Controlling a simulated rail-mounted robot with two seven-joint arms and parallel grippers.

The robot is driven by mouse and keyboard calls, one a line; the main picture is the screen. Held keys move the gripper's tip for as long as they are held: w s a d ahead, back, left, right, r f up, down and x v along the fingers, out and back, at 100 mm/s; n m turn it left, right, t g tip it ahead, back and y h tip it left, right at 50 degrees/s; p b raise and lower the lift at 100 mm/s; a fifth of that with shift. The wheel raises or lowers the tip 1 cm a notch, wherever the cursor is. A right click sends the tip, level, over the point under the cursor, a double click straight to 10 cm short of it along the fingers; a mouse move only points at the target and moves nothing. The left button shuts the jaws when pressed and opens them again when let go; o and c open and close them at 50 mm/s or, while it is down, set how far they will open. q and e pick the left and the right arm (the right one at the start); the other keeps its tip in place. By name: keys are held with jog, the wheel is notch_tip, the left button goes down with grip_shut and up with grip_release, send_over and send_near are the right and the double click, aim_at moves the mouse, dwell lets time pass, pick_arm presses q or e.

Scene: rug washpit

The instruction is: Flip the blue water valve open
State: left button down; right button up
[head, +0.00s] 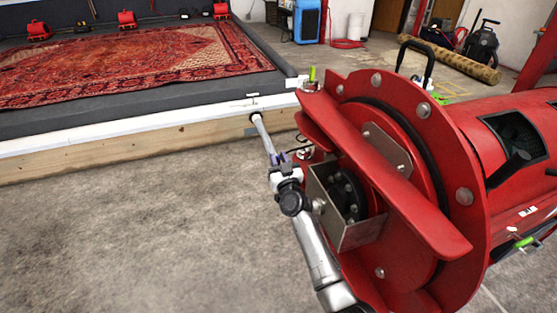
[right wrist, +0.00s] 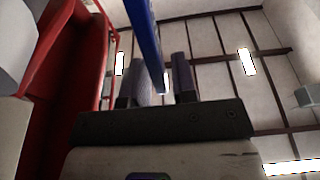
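The blue valve handle (right wrist: 144,38) is a long, flat blue bar in the right wrist view, running from the top edge down towards my right gripper (right wrist: 165,65). That gripper's two dark fingers stand apart. The bar's lower end lies between them in the picture, nearer the left finger, with a gap visible to the right finger. I cannot tell whether it touches. In the head view, my right gripper (head: 281,160) is at the near end of a pale pipe (head: 262,132), where only a small bluish patch shows. The valve body is hidden. My left gripper is not in view.
A large red machine (head: 425,150) with bolted flanges stands close on the right of my right arm. A low wood-sided platform (head: 130,147) with a red patterned rug (head: 130,62) lies behind. The concrete floor at left is clear.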

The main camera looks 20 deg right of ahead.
jog(key=shift+o, duration=0.8)
jog(key=shift+s+a+p, duration=0.1)
jog(key=shift+s+p, duration=0.3)
jog(key=shift+s, duration=0.1)
jog(key=p+v, duration=0.5)
jog(key=v, duration=0.7)
jog(key=shift+s+f, duration=0.2)
jog(key=shift+s, duration=0.15)
